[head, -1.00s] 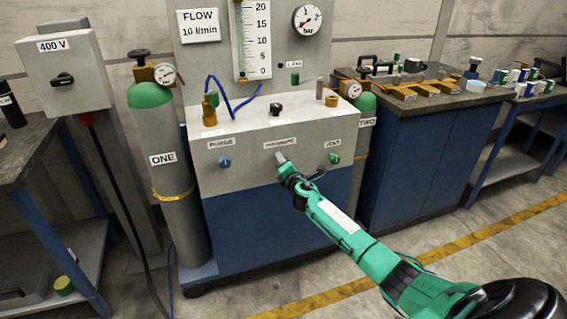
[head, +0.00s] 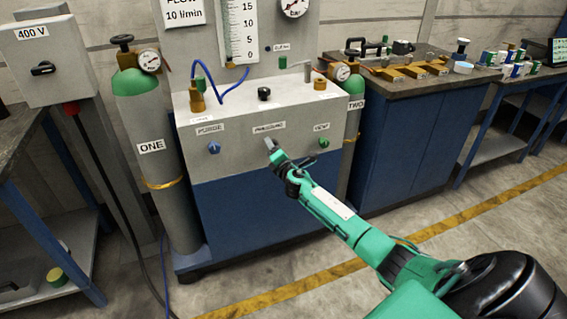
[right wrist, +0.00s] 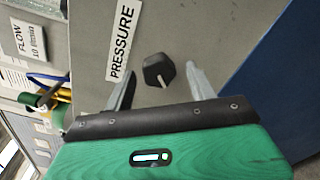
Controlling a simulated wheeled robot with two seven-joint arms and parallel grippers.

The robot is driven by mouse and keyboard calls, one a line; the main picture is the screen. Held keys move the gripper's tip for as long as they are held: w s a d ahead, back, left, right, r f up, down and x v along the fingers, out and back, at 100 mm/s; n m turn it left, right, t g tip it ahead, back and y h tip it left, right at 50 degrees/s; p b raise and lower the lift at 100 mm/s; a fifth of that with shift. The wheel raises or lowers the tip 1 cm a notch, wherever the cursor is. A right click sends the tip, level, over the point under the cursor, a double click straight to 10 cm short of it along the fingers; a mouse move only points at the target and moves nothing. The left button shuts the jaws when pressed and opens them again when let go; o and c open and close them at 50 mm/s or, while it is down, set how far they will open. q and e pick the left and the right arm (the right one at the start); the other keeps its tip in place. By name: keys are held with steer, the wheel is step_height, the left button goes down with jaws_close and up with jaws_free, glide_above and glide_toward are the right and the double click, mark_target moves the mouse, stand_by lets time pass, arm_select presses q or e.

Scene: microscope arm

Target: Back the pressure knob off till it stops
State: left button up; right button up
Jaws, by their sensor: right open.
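The pressure knob (right wrist: 158,70) is a small dark faceted knob with a pale pointer line, on the grey panel beside the PRESSURE label (right wrist: 123,40). In the right wrist view it lies between the two fingertips of my right gripper (right wrist: 160,80). The fingers are apart, with a gap on both sides of the knob. In the head view my right gripper (head: 270,145) is at the panel front just below the PRESSURE label (head: 268,127) and hides the knob. My left gripper is out of view.
On the same panel are a blue PURGE knob (head: 214,147) to the left and a green VENT knob (head: 323,143) to the right. Gas cylinder ONE (head: 155,170) stands at the left and cylinder TWO (head: 352,130) at the right. Brass fittings and a blue hose (head: 207,80) are on top.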

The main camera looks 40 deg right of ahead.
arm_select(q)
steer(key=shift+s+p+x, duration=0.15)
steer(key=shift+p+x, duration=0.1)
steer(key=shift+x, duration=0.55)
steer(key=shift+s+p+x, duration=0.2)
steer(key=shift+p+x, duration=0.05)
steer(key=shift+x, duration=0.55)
arm_select(e)
steer(key=v, duration=1.2)
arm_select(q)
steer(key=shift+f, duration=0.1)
arm_select(e)
steer(key=shift+s+a, duration=0.1)
